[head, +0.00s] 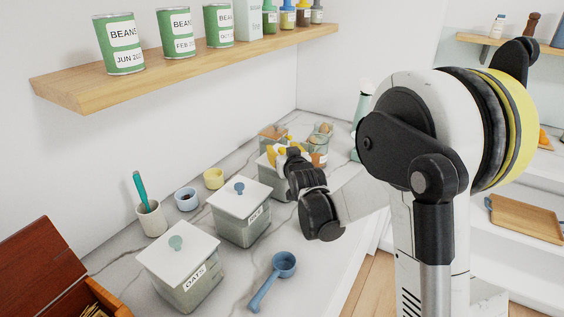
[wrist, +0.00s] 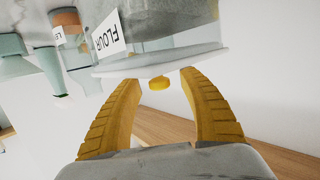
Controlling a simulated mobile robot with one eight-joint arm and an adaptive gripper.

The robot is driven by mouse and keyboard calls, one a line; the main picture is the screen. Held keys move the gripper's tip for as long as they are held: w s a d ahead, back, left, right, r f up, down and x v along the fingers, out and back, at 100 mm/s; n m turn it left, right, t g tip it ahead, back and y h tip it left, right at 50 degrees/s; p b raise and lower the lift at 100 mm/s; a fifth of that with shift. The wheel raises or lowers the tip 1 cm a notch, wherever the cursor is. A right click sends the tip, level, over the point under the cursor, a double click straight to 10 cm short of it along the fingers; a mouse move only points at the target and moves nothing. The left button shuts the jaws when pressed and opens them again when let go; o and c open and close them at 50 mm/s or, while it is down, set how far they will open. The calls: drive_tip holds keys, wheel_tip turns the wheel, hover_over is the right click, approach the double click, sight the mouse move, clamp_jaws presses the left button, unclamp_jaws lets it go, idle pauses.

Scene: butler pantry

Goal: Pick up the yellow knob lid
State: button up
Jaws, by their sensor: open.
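The lid (wrist: 128,67) is a pale, flat lid on a clear canister (wrist: 180,25) labelled FLOUR. Its round yellow knob (wrist: 159,83) shows in the wrist view, where the scene is upside down. My gripper (wrist: 160,77) is open, with one yellow finger on each side of the knob and gaps between. In the head view my gripper (head: 277,151) is over the canister (head: 271,181) at the back of the row. The gripper hides most of the lid there, and I cannot tell the knob from the yellow fingers.
Canisters with a blue-knob lid (head: 239,197) and a green-knob lid (head: 178,254) stand nearer on the marble counter. A blue scoop (head: 273,279) lies at the front. Jars (head: 319,150) stand close behind my gripper. A wooden shelf (head: 190,66) with cans is above.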

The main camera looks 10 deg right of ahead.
clamp_jaws()
drive_tip(key=shift+r, duration=0.1)
